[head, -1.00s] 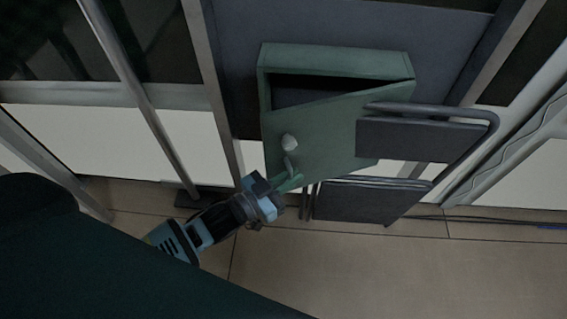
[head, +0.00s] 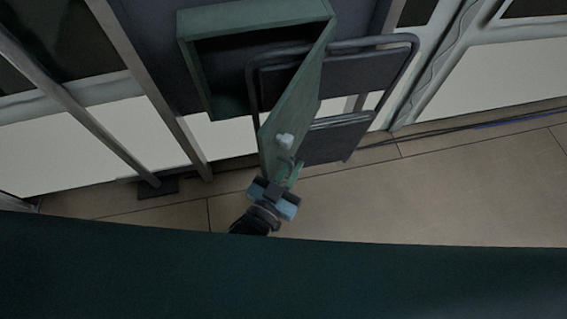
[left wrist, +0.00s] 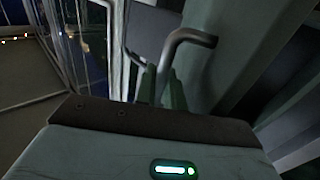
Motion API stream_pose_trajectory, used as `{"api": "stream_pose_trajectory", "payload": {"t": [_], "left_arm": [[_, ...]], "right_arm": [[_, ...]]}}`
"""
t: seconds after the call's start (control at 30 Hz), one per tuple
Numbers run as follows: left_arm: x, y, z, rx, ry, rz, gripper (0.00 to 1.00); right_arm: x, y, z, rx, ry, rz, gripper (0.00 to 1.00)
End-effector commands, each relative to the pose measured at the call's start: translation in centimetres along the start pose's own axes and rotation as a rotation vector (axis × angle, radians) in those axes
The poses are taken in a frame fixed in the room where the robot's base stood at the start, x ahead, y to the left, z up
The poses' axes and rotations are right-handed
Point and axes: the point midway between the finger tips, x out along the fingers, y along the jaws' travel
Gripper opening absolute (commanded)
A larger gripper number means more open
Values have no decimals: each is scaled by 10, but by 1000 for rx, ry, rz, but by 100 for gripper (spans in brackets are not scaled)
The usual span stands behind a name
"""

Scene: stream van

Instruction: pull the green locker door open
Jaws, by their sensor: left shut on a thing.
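The green locker (head: 196,75) is on the wall with its dark inside showing. Its green door (head: 296,100) is swung well open, standing out from the box and joined at the right side. A pale round knob (head: 285,141) sits on the door's face, with a bent handle (head: 286,162) just below it. My left gripper (head: 294,173) is shut on the handle at the door's free edge. In the left wrist view, the grey bent handle (left wrist: 188,42) rises by the green fingertips (left wrist: 162,88); the exact contact is partly hidden. My right gripper is not in view.
A dark folding chair (head: 330,140) stands behind and right of the door, very close to it in the picture. Metal posts (head: 150,90) stand to the left. Cables (head: 450,138) run along the floor at the right. The tiled floor (head: 400,205) is clear in front.

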Motion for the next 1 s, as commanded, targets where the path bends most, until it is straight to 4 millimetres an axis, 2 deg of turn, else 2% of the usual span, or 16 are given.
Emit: {"api": "stream_pose_trajectory", "payload": {"t": [0.53,0.57,0.6,0.87,1.0], "left_arm": [[2,3,-2,0,4,-16,0],[2,3,-2,0,4,-16,12],[2,3,-2,0,4,-16,15],[1,3,-1,0,2,-15,15],[-10,4,1,0,-1,-15,15]], "right_arm": [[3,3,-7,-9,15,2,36],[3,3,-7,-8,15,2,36],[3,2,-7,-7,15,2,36],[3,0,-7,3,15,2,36],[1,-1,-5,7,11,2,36]]}}
